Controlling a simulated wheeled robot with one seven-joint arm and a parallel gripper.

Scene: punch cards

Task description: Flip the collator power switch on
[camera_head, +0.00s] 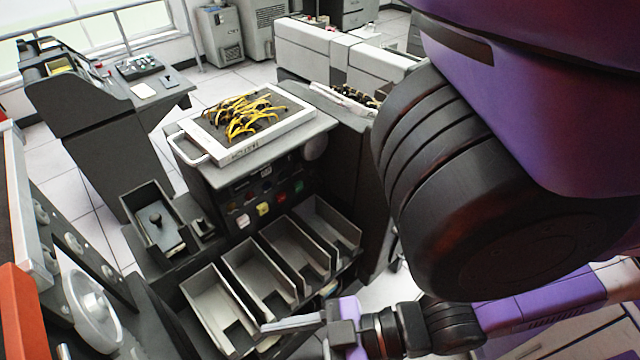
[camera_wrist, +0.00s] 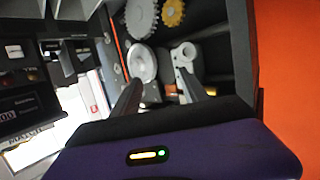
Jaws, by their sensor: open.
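The machine in the middle of the head view, likely the collator (camera_head: 345,140), is dark grey with a row of open card pockets at its front. Its upright face carries several small coloured buttons (camera_head: 263,209). I cannot make out which part is the power switch. My gripper (camera_head: 268,327) is low in front of the pockets, its fingers pointing left. In the wrist view my gripper (camera_wrist: 160,88) is open, with nothing held between the fingers. Beyond the fingertips are a pale round wheel (camera_wrist: 143,63) and a light metal lever (camera_wrist: 184,60); whether the fingers touch them I cannot tell.
A framed plugboard (camera_head: 232,152) with yellow wires lies on the machine's top. A dark hopper (camera_head: 152,215) is left of the pockets. A panel with reels (camera_head: 92,300) stands at the left edge. An orange panel (camera_wrist: 290,70) fills the wrist view's right. My arm hides much of the right.

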